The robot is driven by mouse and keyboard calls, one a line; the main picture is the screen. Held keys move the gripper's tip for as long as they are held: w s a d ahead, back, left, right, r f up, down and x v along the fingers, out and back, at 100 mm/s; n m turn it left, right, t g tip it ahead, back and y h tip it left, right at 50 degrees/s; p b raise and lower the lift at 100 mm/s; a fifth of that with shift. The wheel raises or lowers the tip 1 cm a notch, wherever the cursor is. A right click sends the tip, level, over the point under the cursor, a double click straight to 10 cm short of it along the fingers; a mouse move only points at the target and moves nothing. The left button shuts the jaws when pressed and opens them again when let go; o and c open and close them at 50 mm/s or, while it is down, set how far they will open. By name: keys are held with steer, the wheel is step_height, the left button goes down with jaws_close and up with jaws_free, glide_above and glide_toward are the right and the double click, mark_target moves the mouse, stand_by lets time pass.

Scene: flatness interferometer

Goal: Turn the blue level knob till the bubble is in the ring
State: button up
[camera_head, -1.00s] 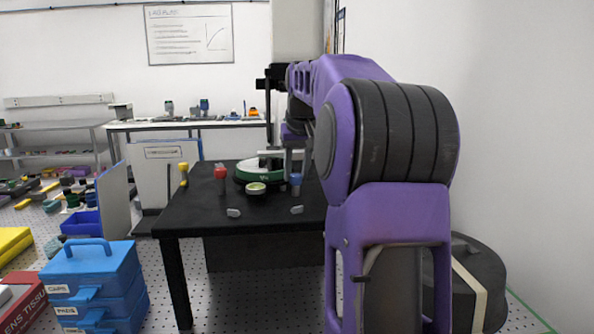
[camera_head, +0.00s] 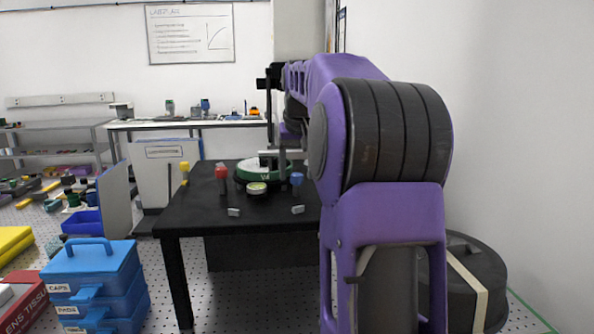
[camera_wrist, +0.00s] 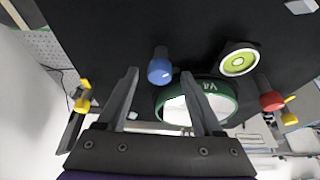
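The blue level knob (camera_head: 297,180) stands on the black table at the right of the round green-rimmed instrument (camera_head: 252,174). In the wrist view the blue knob (camera_wrist: 160,70) shows between the tips of my gripper (camera_wrist: 159,75), whose two fingers are spread open. The knob appears beyond the tips, with no visible contact. The round bubble level (camera_head: 256,188) sits in front of the instrument. In the wrist view the level (camera_wrist: 239,62) shows a yellow-green face with a pale ring mark at its middle; I cannot tell the bubble from the ring.
A red knob (camera_head: 221,173) and a yellow knob (camera_head: 184,167) stand left of the instrument. Two small grey pieces lie near the front of the black table (camera_head: 200,221). Blue stacked cases (camera_head: 93,280) stand on the floor at left.

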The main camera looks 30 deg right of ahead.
steer(key=v, duration=1.7)
steer(key=shift+r, duration=0.25)
steer(key=shift+w, duration=0.1)
